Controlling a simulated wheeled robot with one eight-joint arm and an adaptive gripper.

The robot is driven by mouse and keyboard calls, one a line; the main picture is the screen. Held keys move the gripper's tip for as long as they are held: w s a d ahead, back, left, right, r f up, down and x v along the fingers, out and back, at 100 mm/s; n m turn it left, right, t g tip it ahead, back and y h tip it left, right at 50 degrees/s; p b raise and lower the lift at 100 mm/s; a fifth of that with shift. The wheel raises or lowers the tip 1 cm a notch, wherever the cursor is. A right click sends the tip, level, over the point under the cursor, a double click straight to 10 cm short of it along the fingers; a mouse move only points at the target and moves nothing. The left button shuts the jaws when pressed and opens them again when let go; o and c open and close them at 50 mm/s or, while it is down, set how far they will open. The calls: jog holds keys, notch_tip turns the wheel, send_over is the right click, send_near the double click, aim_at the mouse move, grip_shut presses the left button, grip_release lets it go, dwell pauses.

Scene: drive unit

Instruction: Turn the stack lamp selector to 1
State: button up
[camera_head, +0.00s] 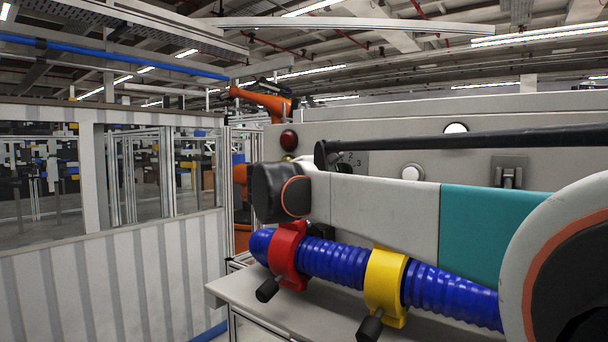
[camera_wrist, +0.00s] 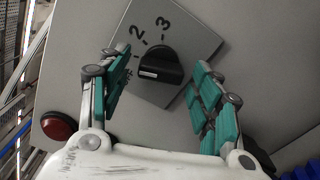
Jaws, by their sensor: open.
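The stack lamp selector (camera_wrist: 162,68) is a round black knob with a white mark on its left side, on a grey plate (camera_wrist: 185,28). The digits 2 and 3 show on the plate; the area below 2 is partly covered by my left finger. My gripper (camera_wrist: 160,62) is open in the wrist view, its green-padded fingers on either side of the knob. Gaps show between the fingers and the knob; depth is hard to judge.
A red dome (camera_wrist: 60,126) sits left of the plate in the wrist view; it also shows in the head view (camera_head: 289,140). A white round button (camera_head: 412,172) and a grey latch-like fitting (camera_head: 509,171) are farther right. A light ledge (camera_head: 240,292) runs below the panel.

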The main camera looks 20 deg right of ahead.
jog(key=v, duration=0.7)
jog(key=shift+s+a, duration=0.2)
jog(key=shift+a, duration=0.05)
jog(key=shift+f, duration=0.1)
